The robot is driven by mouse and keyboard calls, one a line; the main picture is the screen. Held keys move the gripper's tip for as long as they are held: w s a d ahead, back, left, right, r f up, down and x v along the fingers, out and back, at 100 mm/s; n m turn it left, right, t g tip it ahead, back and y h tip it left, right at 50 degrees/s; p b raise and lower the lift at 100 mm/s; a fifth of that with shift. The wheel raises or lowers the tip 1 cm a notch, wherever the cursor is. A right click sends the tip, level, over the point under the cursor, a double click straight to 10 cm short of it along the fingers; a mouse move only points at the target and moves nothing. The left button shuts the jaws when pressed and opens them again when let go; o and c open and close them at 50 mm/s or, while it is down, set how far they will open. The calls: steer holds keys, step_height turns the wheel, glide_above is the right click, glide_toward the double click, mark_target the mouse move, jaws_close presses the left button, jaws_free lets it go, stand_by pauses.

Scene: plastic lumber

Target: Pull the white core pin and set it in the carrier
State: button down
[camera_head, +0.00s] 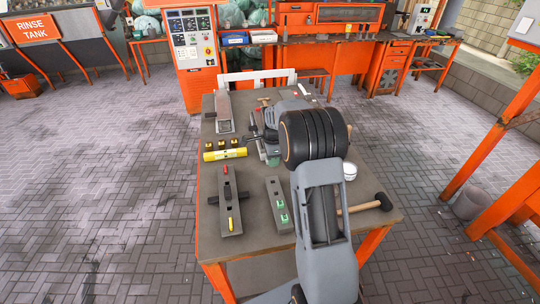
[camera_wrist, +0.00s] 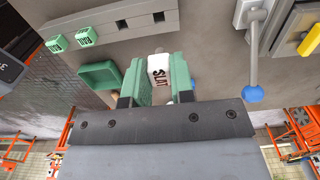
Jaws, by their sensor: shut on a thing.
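In the head view my own arm hides most of the gripper and the white piece. Two long grey slotted blocks lie on the table. One has green pieces at its near end (camera_head: 275,192); it shows in the wrist view (camera_wrist: 150,25) too. The other has a red and a yellow piece (camera_head: 229,185). I cannot tell which is the carrier.
A yellow cylinder (camera_head: 225,154) lies behind the blocks, with several small yellow-black pieces beyond it. A green cup (camera_wrist: 99,75) sits beside the fingers. A blue-knobbed lever (camera_wrist: 252,70) stands near. A mallet (camera_head: 370,206) lies at the table's right edge.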

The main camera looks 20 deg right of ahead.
steer(key=shift+s+d, duration=0.1)
stand_by(0.3)
steer(key=shift+f+b, duration=0.35)
steer(key=shift+f, duration=0.15)
steer(key=shift+f+b, duration=1.95)
steer(key=shift+f, duration=0.95)
steer(key=shift+f+b, duration=0.45)
steer(key=shift+f, duration=0.15)
steer(key=shift+f, duration=0.3)
steer(key=shift+f+b, duration=0.65)
steer(key=shift+f, duration=0.05)
